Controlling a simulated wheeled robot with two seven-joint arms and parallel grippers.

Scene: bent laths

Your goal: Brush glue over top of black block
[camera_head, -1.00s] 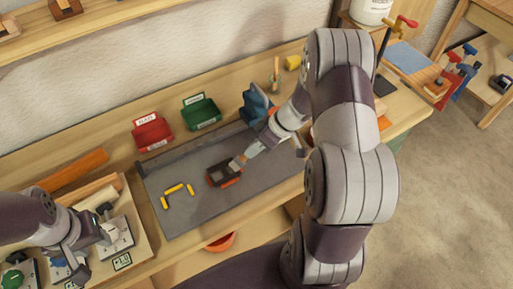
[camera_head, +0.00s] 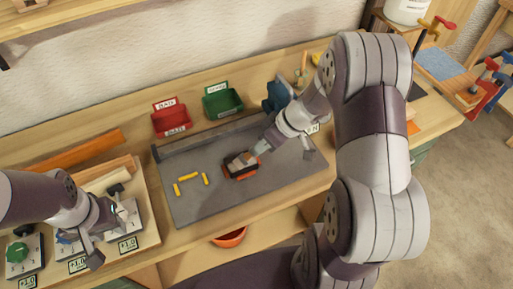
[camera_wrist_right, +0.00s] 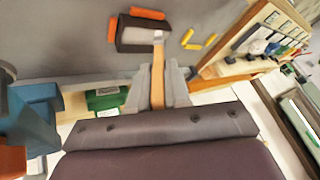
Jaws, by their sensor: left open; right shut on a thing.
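The black block (camera_head: 229,173) lies on the grey mat (camera_head: 205,208) with orange pieces against its sides; it shows at the top of the right wrist view (camera_wrist_right: 128,44). My right gripper (camera_wrist_right: 158,92) is shut on the wooden handle of the brush (camera_wrist_right: 158,72). The pale brush head is over the block's top, seemingly touching it. The top looks paler than the dark rim; I cannot tell how much is glue. In the head view my right gripper (camera_head: 266,146) is up and right of the block. My left gripper (camera_head: 108,227) is open and empty, away from the block.
Yellow pieces (camera_head: 188,177) lie on the mat left of the block. Red (camera_head: 171,119) and green (camera_head: 222,101) bins stand behind it, with a blue object (camera_head: 277,95) to their right. A board with dials (camera_head: 128,244) is beneath my left gripper. The mat's front is clear.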

